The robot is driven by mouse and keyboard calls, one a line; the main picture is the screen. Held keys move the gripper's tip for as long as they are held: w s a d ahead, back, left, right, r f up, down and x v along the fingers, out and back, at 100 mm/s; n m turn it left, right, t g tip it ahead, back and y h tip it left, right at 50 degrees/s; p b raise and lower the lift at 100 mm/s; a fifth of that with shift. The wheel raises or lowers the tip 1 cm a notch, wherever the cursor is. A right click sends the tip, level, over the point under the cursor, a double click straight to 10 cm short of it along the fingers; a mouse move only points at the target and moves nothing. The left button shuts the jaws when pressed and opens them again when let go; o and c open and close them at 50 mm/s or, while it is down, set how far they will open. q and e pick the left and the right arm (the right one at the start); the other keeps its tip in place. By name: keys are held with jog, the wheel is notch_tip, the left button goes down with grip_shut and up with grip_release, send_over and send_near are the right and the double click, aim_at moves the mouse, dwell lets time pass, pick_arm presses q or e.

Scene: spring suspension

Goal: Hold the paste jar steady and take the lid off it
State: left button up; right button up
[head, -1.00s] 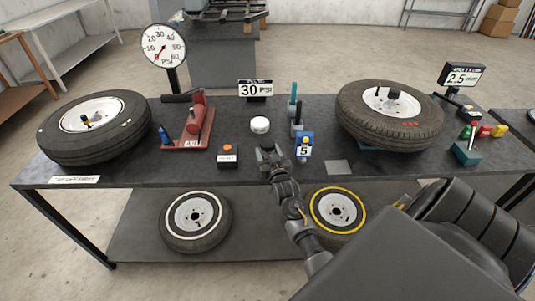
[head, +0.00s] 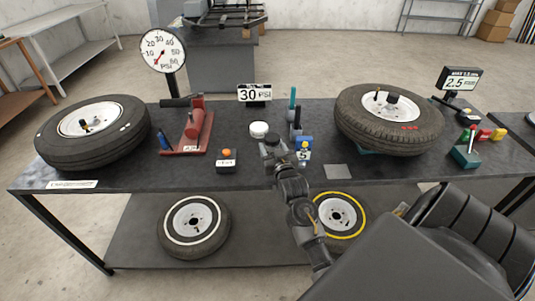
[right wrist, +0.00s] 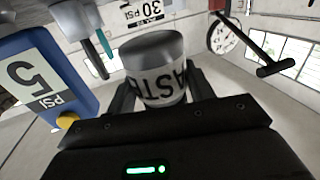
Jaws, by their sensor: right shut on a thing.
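The paste jar (head: 259,130) is a small, round, white-topped pot standing on the workbench, left of the blue gauge. The gripper body hides the near part of the jar in the wrist view, so I cannot make out the lid's seam. My left gripper is not in view.
The blue gauge marked 5 (head: 304,148) stands close to the right of my gripper. A box with an orange button (head: 226,160), a red tool (head: 193,131) and a 30 PSI sign (head: 254,93) are nearby. Tyres lie on both sides. The front middle of the bench (head: 250,178) is bare.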

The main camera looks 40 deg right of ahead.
jog(key=s+r+b, duration=0.1)
jog(key=s+r, duration=0.5)
jog(key=s, duration=0.5)
jog(key=shift+r+b, duration=0.3)
jog(key=shift+b, duration=0.05)
jog(key=shift+s+a, duration=0.1)
jog(key=o, duration=0.5)
jog(key=shift+c, duration=0.2)
jog(key=c, duration=0.8)
jog(key=w+a+r+n+t+y, duration=0.1)
jog(key=a+n+y, duration=0.3)
jog(key=a, duration=1.9)
jog(key=w+y, duration=0.1)
jog(key=y, duration=0.2)
jog(key=shift+a+r+n, duration=0.15)
jog(key=shift+r+n, duration=0.15)
jog(key=shift+r, duration=0.1)
